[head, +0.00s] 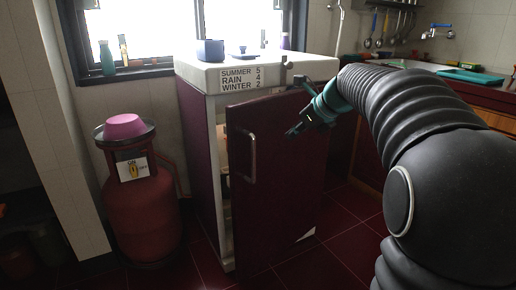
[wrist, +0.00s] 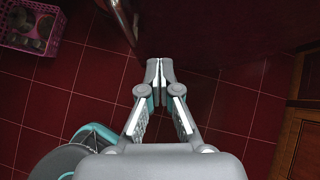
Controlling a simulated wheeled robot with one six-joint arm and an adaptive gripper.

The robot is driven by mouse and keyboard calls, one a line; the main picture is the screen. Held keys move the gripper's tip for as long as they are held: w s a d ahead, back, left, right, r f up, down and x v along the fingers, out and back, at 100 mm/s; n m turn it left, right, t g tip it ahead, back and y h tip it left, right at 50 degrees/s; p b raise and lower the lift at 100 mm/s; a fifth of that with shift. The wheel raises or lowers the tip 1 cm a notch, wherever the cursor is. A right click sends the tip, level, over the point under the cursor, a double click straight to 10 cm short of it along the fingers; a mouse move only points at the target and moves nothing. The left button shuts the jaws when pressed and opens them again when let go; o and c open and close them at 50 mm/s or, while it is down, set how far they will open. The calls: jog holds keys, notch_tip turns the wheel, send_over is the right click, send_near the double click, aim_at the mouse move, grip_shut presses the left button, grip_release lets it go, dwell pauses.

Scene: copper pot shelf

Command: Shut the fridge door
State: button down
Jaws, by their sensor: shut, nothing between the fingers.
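The fridge (head: 198,150) is a white and dark red cabinet below the window. Its dark red door (head: 280,180) stands ajar, with a gap at its left edge where part of the pale interior shows. A metal handle (head: 252,158) is near the door's left edge; it also shows at the top of the wrist view (wrist: 124,18). My gripper (head: 292,131) is in front of the door's upper part, right of the handle. In the wrist view its fingertips (wrist: 160,70) are together and empty, close to the door face (wrist: 220,25). I cannot tell whether they touch it.
A red gas cylinder (head: 143,205) with a pink bowl (head: 124,126) on top stands left of the fridge. A purple crate (wrist: 30,25) is on the floor in the wrist view. A wooden cabinet (wrist: 300,130) is at the right. Tiled floor before the door is clear.

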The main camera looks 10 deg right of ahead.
jog(key=b, duration=0.2)
send_near(260, 147)
jog(key=shift+m, duration=0.3)
jog(key=x, duration=0.3)
jog(key=f+x, duration=0.1)
jog(key=x, duration=0.1)
jog(key=shift+s+d, duration=0.15)
jog(key=shift+s, duration=0.15)
jog(key=shift+w+a, duration=0.35)
jog(key=shift+w, duration=0.25)
